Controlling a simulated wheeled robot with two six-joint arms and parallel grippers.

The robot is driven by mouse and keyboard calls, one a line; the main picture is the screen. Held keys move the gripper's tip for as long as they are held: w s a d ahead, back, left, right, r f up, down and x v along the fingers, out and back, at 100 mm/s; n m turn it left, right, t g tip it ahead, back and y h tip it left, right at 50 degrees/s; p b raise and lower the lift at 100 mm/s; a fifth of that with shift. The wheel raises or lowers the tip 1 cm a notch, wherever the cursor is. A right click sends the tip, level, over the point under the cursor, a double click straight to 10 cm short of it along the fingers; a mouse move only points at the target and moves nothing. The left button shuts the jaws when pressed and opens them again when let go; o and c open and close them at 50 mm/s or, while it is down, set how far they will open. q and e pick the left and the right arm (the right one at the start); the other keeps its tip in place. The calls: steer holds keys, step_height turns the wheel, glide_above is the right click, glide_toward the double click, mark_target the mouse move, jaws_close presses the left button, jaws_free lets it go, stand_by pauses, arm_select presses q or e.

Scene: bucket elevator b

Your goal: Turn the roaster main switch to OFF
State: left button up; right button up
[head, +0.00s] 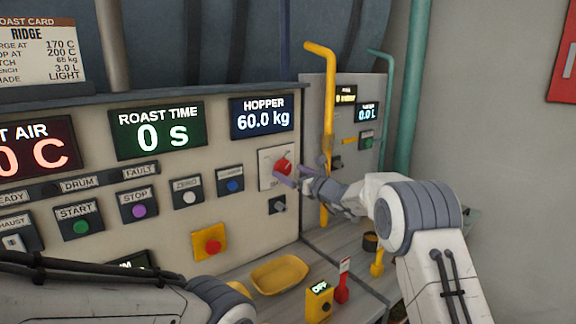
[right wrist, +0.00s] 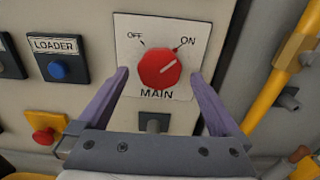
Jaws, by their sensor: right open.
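The main switch is a red round knob (head: 283,167) on a white plate at the right end of the control panel. My right gripper (head: 290,176) is open in front of the plate. In the wrist view its purple fingers (right wrist: 159,74) stand left and right of the knob, with a gap on each side; contact with the plate cannot be told. My left gripper is out of view; only part of its arm shows.
A blue LOADER button (right wrist: 57,69) is left of the plate, and a small dark switch (head: 278,204) is below it. A yellow pipe (head: 327,120) rises close to the right. A red button on yellow (head: 210,243) and a yellow tray (head: 279,275) are lower down.

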steer(key=shift+x, duration=0.95)
steer(key=c, duration=1.3)
steer(key=shift+f, duration=0.1)
steer(key=n+b, duration=0.2)
steer(key=b, duration=0.2)
steer(key=n+b, duration=0.2)
steer(key=b, duration=0.2)
steer(key=shift+f+b, duration=0.3)
steer(key=shift+b, duration=0.1)
steer(key=n+b, duration=0.5)
steer(key=b, duration=0.1)
steer(key=shift+r+n+b, duration=0.15)
steer(key=shift+n+b, duration=0.15)
steer(key=n+b, duration=0.3)
steer(key=n, duration=0.1)
steer(key=shift+r, duration=0.15)
steer(key=shift+r+n+b, duration=0.1)
steer(key=shift+n+b, duration=0.9)
steer(key=shift+n, duration=1.1)
